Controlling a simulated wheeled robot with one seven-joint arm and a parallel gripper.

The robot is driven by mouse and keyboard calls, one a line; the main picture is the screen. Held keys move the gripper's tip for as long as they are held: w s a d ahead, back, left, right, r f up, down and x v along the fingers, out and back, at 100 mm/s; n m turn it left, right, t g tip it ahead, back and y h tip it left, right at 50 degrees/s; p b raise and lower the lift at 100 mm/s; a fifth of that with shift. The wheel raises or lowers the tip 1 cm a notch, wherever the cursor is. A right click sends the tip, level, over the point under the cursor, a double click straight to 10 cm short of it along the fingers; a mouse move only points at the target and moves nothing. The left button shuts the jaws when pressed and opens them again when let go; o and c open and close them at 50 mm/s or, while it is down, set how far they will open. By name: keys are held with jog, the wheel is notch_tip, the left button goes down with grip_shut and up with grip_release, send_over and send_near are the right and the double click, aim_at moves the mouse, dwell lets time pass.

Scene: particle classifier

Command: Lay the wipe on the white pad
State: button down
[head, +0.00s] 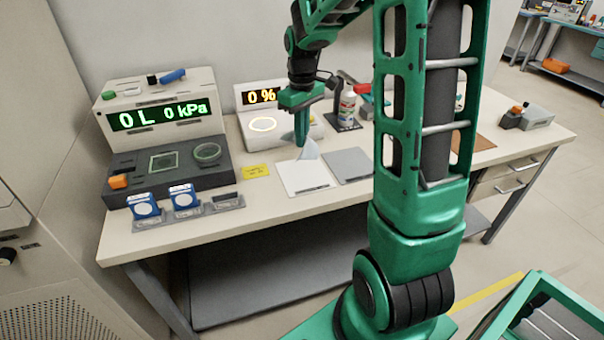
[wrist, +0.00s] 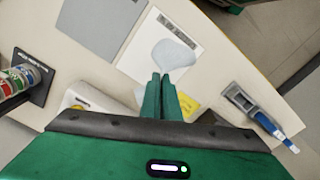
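The wipe (head: 309,150) is a thin pale blue-grey sheet hanging from my fingertips. In the wrist view the wipe (wrist: 173,55) spreads out just beyond the fingertips. My gripper (head: 301,142) points down with its fingers close together, shut on the wipe. The fingertips also show in the wrist view (wrist: 161,76). The white pad (head: 303,182) lies flat on the bench below the wipe, and in the wrist view the white pad (wrist: 146,65) is behind it. The wipe's lower edge is over or at the pad's far part; I cannot tell whether they touch.
A grey pad (head: 350,165) lies right of the white pad. A yellow label (head: 256,171) lies to its left. A device reading "0 %" (head: 256,136) stands behind, and a bottle (head: 347,107) stands back right. Blue-and-white cartridges (head: 145,207) sit at front left.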

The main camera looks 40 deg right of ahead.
jog(key=shift+d+f, duration=0.2)
jog(key=shift+f, duration=0.95)
jog(key=shift+d+f, duration=0.2)
jog(key=shift+f, duration=0.95)
jog(key=c, duration=1.3)
grip_release()
notch_tip(320, 180, up, 11)
jog(key=shift+w, duration=0.15)
jog(key=shift+f, duration=0.1)
